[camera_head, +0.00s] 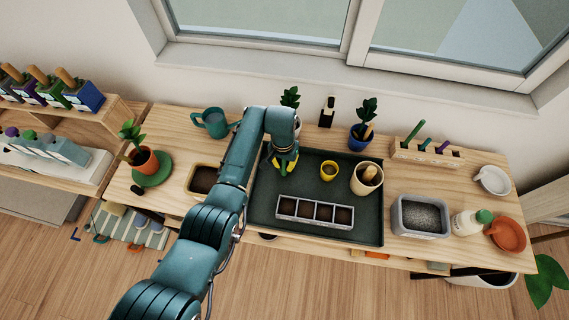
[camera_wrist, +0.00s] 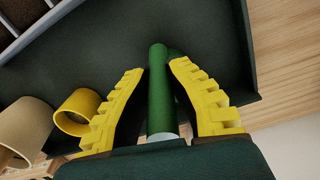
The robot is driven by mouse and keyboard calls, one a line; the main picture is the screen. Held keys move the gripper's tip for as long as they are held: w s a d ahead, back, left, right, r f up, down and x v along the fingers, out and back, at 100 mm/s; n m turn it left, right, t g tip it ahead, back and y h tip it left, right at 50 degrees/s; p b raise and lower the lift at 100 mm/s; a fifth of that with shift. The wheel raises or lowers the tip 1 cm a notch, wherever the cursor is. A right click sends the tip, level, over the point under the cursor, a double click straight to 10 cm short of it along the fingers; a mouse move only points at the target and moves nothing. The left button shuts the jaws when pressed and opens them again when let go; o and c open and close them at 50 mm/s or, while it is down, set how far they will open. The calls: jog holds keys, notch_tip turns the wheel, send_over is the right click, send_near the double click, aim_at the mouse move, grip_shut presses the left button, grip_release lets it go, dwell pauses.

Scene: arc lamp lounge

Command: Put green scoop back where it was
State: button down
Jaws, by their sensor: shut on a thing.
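My gripper (camera_head: 285,165), with yellow ridged fingers, is over the back left part of the dark tray (camera_head: 262,205). In the wrist view its fingers (camera_wrist: 158,95) are closed around a dark green rod (camera_wrist: 159,85), which looks like the handle of the green scoop. The rod's near end is pale. The scoop's far end is not clear, and in the head view my gripper mostly hides it.
The tray also holds a yellow pot (camera_head: 329,170), a beige cup (camera_head: 366,178) and a planter with soil cells (camera_head: 315,211). A grey gravel bin (camera_head: 420,216) and a green-capped bottle (camera_head: 472,222) stand to the right. A potted plant (camera_head: 364,125) is behind the tray.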

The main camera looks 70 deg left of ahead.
jog(key=c, duration=1.2)
grip_release()
jog(key=shift+f, duration=0.1)
jog(key=shift+o, duration=0.2)
notch_tip(320, 180, up, 12)
jog(key=shift+s+a+r+p, duration=0.1)
jog(key=shift+s+r+p, duration=0.1)
jog(key=shift+p, duration=0.95)
jog(key=shift+w, duration=0.1)
